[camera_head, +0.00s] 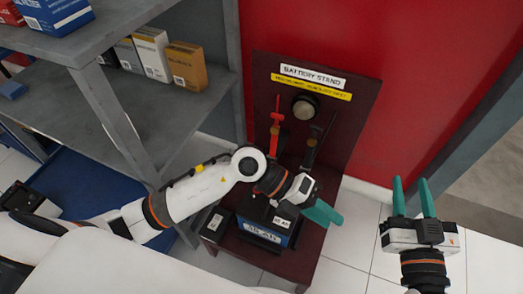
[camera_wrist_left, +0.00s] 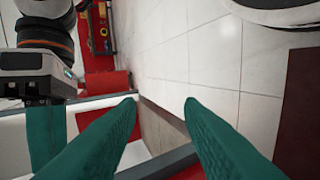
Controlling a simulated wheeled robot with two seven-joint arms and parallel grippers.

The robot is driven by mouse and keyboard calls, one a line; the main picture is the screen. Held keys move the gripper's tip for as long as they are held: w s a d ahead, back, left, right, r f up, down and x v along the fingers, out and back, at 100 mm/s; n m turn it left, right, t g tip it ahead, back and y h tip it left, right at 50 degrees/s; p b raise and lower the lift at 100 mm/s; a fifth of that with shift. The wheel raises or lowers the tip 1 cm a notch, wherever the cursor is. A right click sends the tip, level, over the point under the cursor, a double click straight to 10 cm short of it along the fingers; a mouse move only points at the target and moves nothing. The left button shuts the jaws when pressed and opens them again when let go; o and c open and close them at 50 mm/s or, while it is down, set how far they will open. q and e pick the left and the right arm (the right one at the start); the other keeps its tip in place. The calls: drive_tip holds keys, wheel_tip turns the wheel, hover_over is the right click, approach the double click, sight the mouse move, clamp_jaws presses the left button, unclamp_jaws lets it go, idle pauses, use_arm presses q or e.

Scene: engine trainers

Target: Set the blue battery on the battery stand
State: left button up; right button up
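The blue battery (camera_head: 262,234), with a dark top and a white label, rests upright on the dark red base of the battery stand (camera_head: 313,262). My left gripper (camera_head: 324,215) is above and to the right of the battery, its fingers pointing right, apart from it. The left wrist view shows its two teal fingers (camera_wrist_left: 160,101) spread with nothing between them. My left gripper partly hides the battery's top. My right gripper (camera_head: 412,188) is to the right of the stand, its fingers pointing up, apart and empty.
The stand's back panel (camera_head: 350,115) holds a round gauge (camera_head: 305,107), a red clamp (camera_head: 277,130) and a black clamp (camera_head: 315,143). A small black box (camera_head: 216,224) is left of the battery. Grey shelving (camera_head: 170,105) with boxes stands left. White floor tiles (camera_head: 358,230) are clear.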

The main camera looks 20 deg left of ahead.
use_arm(q)
wheel_tip(320, 180, up, 13)
drive_tip(key=s+d+n+t+h, duration=0.1)
drive_tip(key=d+n+t+h, duration=0.2)
drive_tip(key=h, duration=0.5)
drive_tip(key=w+a+r+n+t+y, duration=0.1)
drive_tip(key=w+a+r+n+t, duration=0.2)
drive_tip(key=n+t, duration=0.4)
drive_tip(key=w+a+r+n+t, duration=0.1)
drive_tip(key=a+r+n+t, duration=0.2)
drive_tip(key=a+n+t, duration=0.3)
drive_tip(key=a+f+n+t+y, duration=0.1)
drive_tip(key=a+f+n+y, duration=0.3)
drive_tip(key=n+y, duration=0.3)
drive_tip(key=w+a+f+n+t+y, duration=0.1)
drive_tip(key=a+f+n+y, duration=0.3)
drive_tip(key=n+y, duration=0.4)
drive_tip(key=a+n+t, duration=0.1)
drive_tip(key=n, duration=0.2)
drive_tip(key=shift+w+a+f+n, duration=0.2)
drive_tip(key=shift+a+f+n, duration=0.15)
drive_tip(key=shift+f+n, duration=0.05)
